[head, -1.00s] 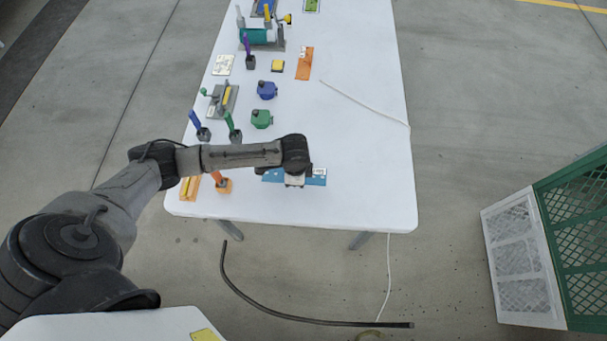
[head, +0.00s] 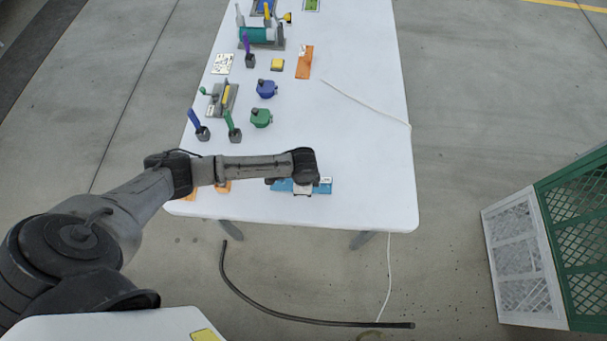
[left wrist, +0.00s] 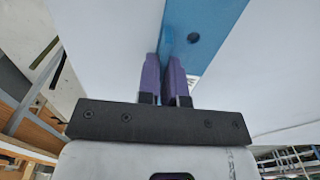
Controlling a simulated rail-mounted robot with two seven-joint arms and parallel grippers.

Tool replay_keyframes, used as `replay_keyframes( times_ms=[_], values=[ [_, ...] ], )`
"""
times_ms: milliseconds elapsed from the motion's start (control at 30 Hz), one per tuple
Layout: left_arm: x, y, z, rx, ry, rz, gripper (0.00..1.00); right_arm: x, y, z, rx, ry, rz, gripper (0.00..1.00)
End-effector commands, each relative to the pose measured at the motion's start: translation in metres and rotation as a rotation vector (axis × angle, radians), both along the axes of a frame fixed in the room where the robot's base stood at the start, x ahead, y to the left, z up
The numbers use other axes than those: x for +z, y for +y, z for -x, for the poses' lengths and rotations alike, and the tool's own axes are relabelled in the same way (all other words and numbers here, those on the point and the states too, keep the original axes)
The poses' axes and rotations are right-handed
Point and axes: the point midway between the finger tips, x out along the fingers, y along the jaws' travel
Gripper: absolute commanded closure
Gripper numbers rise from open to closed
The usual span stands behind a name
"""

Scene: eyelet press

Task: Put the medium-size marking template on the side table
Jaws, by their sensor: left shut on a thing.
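A flat blue template (head: 322,187) with a pale label is at the near end of the white work table. In the left wrist view the blue template (left wrist: 205,35) is seen close up, with a round hole, its lower edge between the purple fingers. My left gripper (left wrist: 164,75) is shut on it; in the head view the gripper (head: 302,188) is partly hidden under my wrist. An orange template (head: 305,62) lies farther back on the table. I cannot tell whether the blue one touches the tabletop. My right gripper is not in view.
Along the left of the white table (head: 370,150) stand a green block (head: 261,118), a blue block (head: 266,88), upright-handled tools and a teal press (head: 258,35). A white cable (head: 365,103) crosses the right side. A white surface (head: 110,325) shows at bottom left.

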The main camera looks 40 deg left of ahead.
Motion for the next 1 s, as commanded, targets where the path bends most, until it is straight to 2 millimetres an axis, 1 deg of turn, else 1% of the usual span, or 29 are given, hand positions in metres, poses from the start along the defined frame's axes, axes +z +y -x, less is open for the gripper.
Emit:
replay_keyframes(
  times_ms=[133, 167, 200, 400, 433, 633, 733, 867, 1000],
  values=[
    [-0.003, 0.0, 0.0, 0.0, 0.0, 0.0, 1.0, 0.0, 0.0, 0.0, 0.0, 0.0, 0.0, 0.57],
    [-0.003, 0.0, 0.0, 0.0, 0.0, 0.0, 0.92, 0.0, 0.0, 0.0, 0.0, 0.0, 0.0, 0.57],
    [-0.003, 0.0, 0.0, 0.0, 0.0, 0.0, 0.88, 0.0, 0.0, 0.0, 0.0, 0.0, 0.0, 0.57],
    [-0.003, 0.0, 0.0, 0.0, 0.0, 0.0, 0.69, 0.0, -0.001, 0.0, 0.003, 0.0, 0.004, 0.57],
    [-0.003, 0.0, 0.0, 0.0, 0.0, 0.0, 0.68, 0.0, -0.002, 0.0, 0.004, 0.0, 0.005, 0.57],
    [-0.002, 0.0, 0.0, 0.0, 0.0, 0.0, 0.68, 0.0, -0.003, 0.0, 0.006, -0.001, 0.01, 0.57],
    [0.001, 0.0, 0.0, 0.0, -0.001, -0.001, 0.68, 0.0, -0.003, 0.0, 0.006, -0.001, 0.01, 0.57],
    [0.017, 0.0, -0.001, 0.0, -0.003, 0.0, 0.68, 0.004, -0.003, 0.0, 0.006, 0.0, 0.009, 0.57],
    [0.044, 0.0, -0.001, -0.001, -0.003, 0.0, 0.68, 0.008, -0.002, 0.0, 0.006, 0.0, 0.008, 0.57]
  ],
)
